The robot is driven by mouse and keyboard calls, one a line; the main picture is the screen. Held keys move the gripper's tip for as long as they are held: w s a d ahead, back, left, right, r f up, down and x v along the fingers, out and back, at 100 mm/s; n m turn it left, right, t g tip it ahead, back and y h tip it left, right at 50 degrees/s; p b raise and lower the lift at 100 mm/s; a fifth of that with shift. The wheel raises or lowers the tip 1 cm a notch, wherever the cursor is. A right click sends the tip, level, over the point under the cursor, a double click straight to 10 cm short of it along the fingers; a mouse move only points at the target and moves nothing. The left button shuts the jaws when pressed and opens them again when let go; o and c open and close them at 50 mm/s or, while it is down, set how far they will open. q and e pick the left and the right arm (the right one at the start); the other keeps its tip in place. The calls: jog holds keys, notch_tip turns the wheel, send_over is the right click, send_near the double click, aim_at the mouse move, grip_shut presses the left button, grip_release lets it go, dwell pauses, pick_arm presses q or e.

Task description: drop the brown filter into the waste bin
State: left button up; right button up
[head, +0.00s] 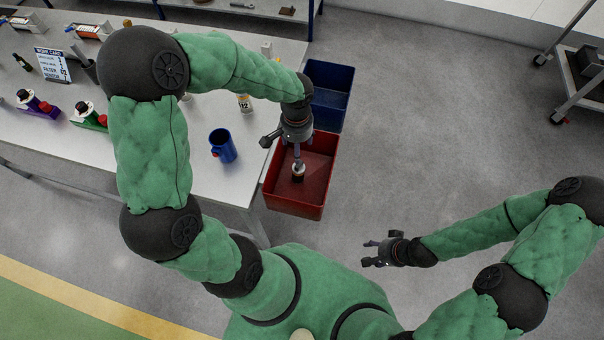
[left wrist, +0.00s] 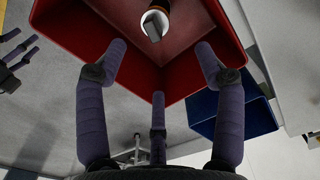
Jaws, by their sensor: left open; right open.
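The brown filter (head: 298,172) shows as a small cylinder with a pale and dark end, inside the outline of the red bin (head: 312,205). In the left wrist view the filter (left wrist: 156,20) is beyond my fingertips, apart from them, with the red bin (left wrist: 222,45) around it. I cannot tell whether it rests on the bin's floor or is above it. My left gripper (head: 297,152) points down over the red bin, open and empty. It also shows in the left wrist view (left wrist: 160,48). My right gripper (head: 370,254) is open and empty over the floor, right of the bin.
A blue bin (head: 330,92) stands just behind the red one. The table (head: 190,190) on the left holds a blue cup (head: 222,146), a work card (head: 52,65), a small labelled bottle (head: 245,103) and several coloured fixtures. The floor to the right is clear up to a cart (head: 580,95).

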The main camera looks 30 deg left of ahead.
pick_arm(q)
notch_tip(320, 180, up, 12)
jog(key=shift+f, duration=0.25)
dwell(0.6)
